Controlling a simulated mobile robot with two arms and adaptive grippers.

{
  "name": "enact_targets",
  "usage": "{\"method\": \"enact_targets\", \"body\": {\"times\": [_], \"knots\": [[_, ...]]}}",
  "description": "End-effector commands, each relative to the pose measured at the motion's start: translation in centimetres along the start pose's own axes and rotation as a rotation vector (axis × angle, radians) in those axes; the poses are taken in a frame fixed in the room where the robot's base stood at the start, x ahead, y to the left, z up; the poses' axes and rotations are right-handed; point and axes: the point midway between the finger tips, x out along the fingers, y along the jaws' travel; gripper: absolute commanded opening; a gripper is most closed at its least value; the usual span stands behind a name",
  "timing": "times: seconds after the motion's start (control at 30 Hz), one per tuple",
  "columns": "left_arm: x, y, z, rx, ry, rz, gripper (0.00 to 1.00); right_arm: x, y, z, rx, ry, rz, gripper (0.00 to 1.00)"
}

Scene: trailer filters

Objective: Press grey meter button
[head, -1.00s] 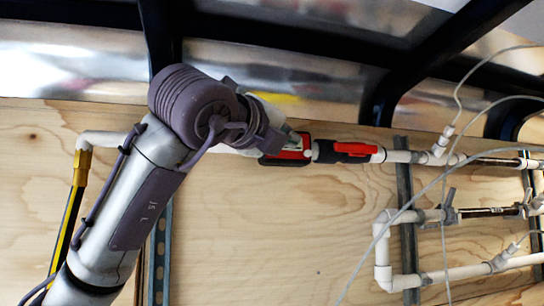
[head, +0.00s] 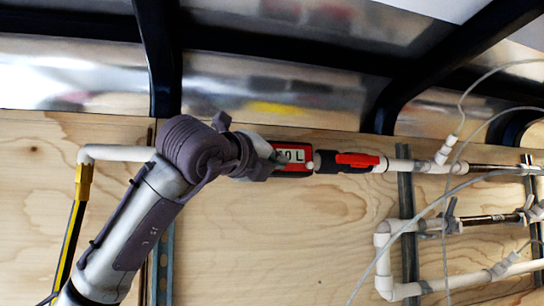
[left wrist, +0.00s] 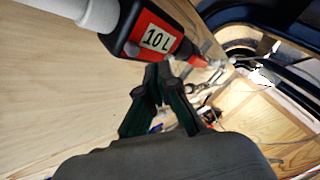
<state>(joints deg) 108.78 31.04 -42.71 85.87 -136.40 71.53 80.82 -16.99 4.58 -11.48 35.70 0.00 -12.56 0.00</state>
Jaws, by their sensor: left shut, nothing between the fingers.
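The red and black meter (head: 293,168) sits in line on a white pipe along the plywood wall. Its label, partly covered in the head view, reads "10 L" in the left wrist view (left wrist: 158,38). A small grey round spot (left wrist: 131,48), which looks like the button, is left of the label there. My left gripper (head: 277,158) is at the meter's left part and hides it in the head view. Its green fingers (left wrist: 160,75) are shut and empty, just below the meter in the wrist view. I cannot tell whether they touch it. My right gripper is not in view.
Black beams (head: 157,60) cross above. The plywood below the meter is mostly clear.

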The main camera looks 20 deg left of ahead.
Motion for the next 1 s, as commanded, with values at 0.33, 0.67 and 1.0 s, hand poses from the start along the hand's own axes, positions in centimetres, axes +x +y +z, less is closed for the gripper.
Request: {"method": "enact_targets", "body": {"times": [0.33, 0.67, 1.0], "knots": [[0.95, 0.76, 0.66, 0.0, 0.0, 0.0, 0.0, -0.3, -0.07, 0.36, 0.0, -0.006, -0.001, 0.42], [0.93, 0.74, 0.67, 0.0, -0.001, 0.0, 0.0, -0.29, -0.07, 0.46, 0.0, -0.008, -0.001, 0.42], [0.92, 0.72, 0.67, 0.0, -0.001, 0.0, 0.0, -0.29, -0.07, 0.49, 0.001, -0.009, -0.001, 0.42]]}}
